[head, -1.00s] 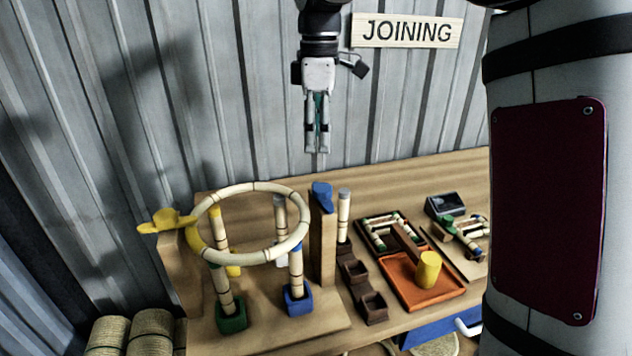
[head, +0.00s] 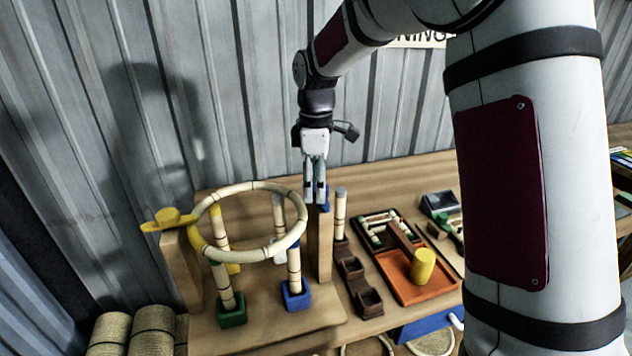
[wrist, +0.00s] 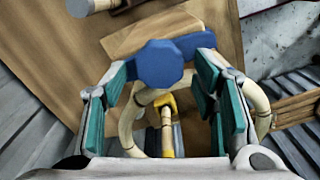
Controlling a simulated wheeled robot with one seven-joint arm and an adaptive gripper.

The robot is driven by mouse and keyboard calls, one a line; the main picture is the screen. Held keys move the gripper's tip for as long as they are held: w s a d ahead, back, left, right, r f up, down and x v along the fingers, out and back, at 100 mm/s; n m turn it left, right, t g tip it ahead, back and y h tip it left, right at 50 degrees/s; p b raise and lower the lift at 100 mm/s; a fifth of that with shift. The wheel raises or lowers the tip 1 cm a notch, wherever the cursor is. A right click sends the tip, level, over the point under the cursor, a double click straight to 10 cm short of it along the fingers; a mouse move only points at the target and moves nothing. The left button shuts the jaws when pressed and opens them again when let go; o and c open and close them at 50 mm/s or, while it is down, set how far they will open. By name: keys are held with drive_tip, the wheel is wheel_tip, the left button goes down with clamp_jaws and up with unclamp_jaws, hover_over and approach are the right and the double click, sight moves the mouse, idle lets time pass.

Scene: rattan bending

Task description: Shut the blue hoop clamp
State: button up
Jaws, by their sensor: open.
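The blue hoop clamp sits on top of an upright wooden post (head: 320,246), right of the hoop. In the head view my gripper mostly hides it. In the wrist view the blue hoop clamp (wrist: 162,64) shows as a faceted knob with a bar reaching right. My gripper (head: 316,194) points down at the top of this post. In the wrist view its green-padded fingers are apart, with the knob between them; I cannot tell whether they touch it. The pale rattan hoop (head: 252,186) lies level on several upright pegs. The yellow clamp (head: 168,219) is at its left.
A green-footed peg (head: 230,318) and a blue-footed peg (head: 296,296) stand under the hoop. Small brown bins (head: 368,302) and an orange tray (head: 432,293) with a yellow cylinder (head: 422,266) lie right of the post. A corrugated wall stands behind.

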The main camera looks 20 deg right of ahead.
drive_tip(key=c, duration=1.2)
drive_tip(key=shift+o, duration=0.2)
drive_tip(key=shift+m, duration=0.3)
drive_tip(key=m, duration=0.3)
drive_tip(key=shift+w+m, duration=0.15)
drive_tip(key=shift+m, duration=0.25)
drive_tip(key=m, duration=0.4)
drive_tip(key=shift+w+d+m+b, duration=0.1)
drive_tip(key=shift+d+m+b, duration=0.05)
drive_tip(key=shift+m+b, duration=0.15)
drive_tip(key=m, duration=0.4)
drive_tip(key=shift+d, duration=0.15)
drive_tip(key=shift+d+m, duration=0.15)
drive_tip(key=shift+m, duration=2.35)
